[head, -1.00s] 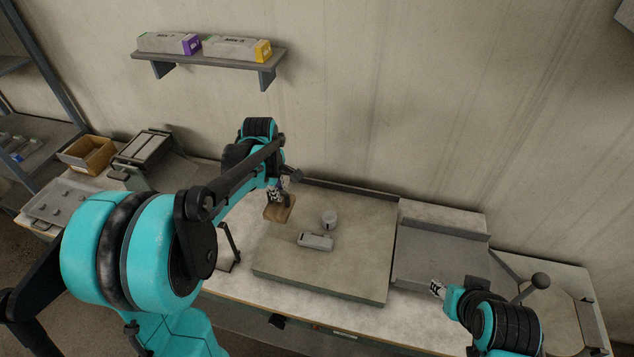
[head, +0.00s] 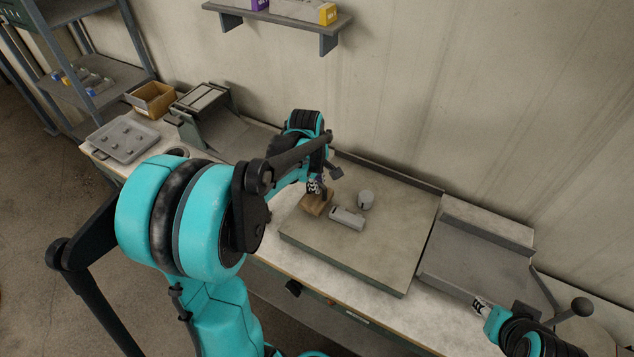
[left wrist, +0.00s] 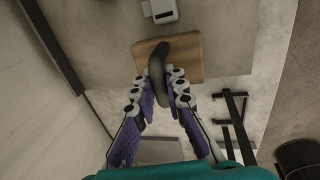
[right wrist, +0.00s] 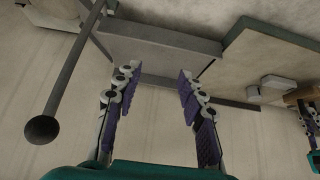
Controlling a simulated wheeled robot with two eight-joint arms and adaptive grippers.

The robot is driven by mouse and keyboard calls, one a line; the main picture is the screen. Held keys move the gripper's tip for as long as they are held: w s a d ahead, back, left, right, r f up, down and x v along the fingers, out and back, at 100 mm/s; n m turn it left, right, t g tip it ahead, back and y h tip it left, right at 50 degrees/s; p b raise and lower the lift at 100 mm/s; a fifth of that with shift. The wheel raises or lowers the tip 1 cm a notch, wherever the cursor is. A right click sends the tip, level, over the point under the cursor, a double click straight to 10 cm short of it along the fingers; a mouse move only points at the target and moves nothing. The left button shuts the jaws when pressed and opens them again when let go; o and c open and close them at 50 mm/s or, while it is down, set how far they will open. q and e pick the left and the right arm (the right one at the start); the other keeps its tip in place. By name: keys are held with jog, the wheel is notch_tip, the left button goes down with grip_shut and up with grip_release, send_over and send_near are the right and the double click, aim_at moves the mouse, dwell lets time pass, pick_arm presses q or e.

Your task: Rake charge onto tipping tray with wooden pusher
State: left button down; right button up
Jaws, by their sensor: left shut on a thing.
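My left gripper (head: 316,190) is shut on the dark handle (left wrist: 158,65) of the wooden pusher. The pusher's flat tan block (head: 316,205) is at the left part of the grey slab; it also shows in the left wrist view (left wrist: 188,58). A pale grey oblong piece (head: 347,218) lies just right of the block, with a small gap in the left wrist view. A pale round piece (head: 366,199) stands behind it. The grey tipping tray (head: 470,262) is right of the slab. My right gripper (right wrist: 155,80) is open and empty near the tray's front.
A lever with a dark ball knob (head: 582,306) stands right of the tray. A grey tray with small pieces (head: 122,138), a cardboard box (head: 152,99) and a metal device (head: 205,105) are at the left. The slab's front and right (head: 385,255) are clear.

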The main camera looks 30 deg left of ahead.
aim_at(328, 198)
pick_arm(q)
notch_tip(328, 198, down, 2)
jog(key=shift+d+f+b, duration=0.15)
jog(key=shift+f+b, duration=0.05)
jog(key=shift+b, duration=0.55)
jog(key=shift+d+r, duration=0.15)
jog(key=shift+d, duration=1.3)
jog(key=shift+w+d, duration=0.1)
jog(key=shift+d, duration=18.45)
jog(key=shift+a, duration=0.45)
jog(key=shift+a+r+p, duration=0.35)
jog(key=shift+a+r, duration=0.1)
jog(key=shift+a, duration=0.1)
notch_tip(328, 198, up, 6)
jog(key=p, duration=0.4)
jog(key=shift+a+p, duration=0.3)
jog(key=shift+a, duration=0.1)
jog(key=shift+r, duration=0.1)
